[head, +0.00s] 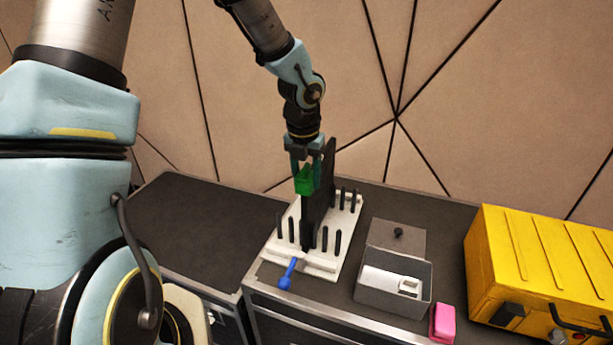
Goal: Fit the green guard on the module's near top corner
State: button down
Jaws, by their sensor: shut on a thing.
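My gripper (305,152) is shut on the green guard (305,181) and points down. The guard is a small green block held beside the upper left side of the module. The module (322,200) is a tall, thin black panel standing upright in a white rack (325,262) with several black pegs. The guard overlaps the module's edge in this view; I cannot tell whether it touches the near top corner. My fingers partly hide the guard's top.
A blue tool (287,274) lies at the rack's front edge. To the right are a grey box (392,296) with a white item inside, a pink block (442,322) and a yellow case (545,270). The dark worktop (200,225) at left is clear.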

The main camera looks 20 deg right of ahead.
jog(key=shift+f, duration=0.35)
dwell(0.4)
grip_release()
dwell(0.4)
jog(key=shift+r, duration=0.1)
notch_tip(320, 180, up, 3)
jog(key=p, duration=0.3)
jog(key=shift+r, duration=2.4)
